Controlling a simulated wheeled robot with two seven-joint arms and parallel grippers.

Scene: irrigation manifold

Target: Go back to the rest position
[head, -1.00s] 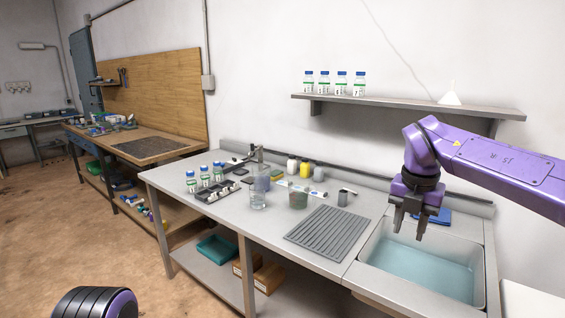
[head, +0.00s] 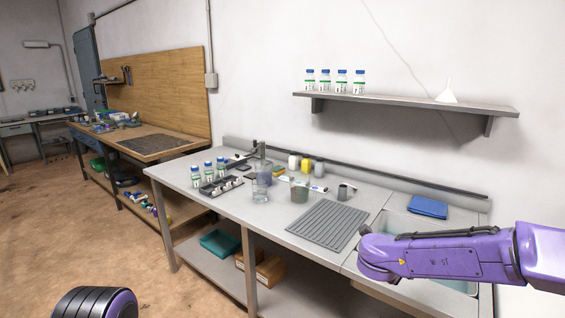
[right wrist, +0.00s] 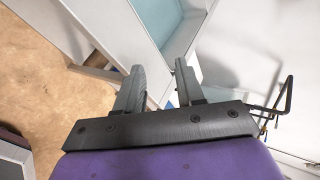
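My right arm shows in the head view as a purple forearm in front of the basin at the lower right; its gripper is hidden there. In the right wrist view my right gripper (right wrist: 157,85) has its two dark fingers apart with nothing between them. Beyond the fingers lie the bench edge and the water basin (right wrist: 172,30). In the head view the basin (head: 398,222) is partly covered by my arm. My left gripper does not show; only a dark, purple-edged round part of my body is at the lower left.
A wall shelf (head: 405,103) carries more bottles and a white funnel (head: 447,92). The floor at left is clear.

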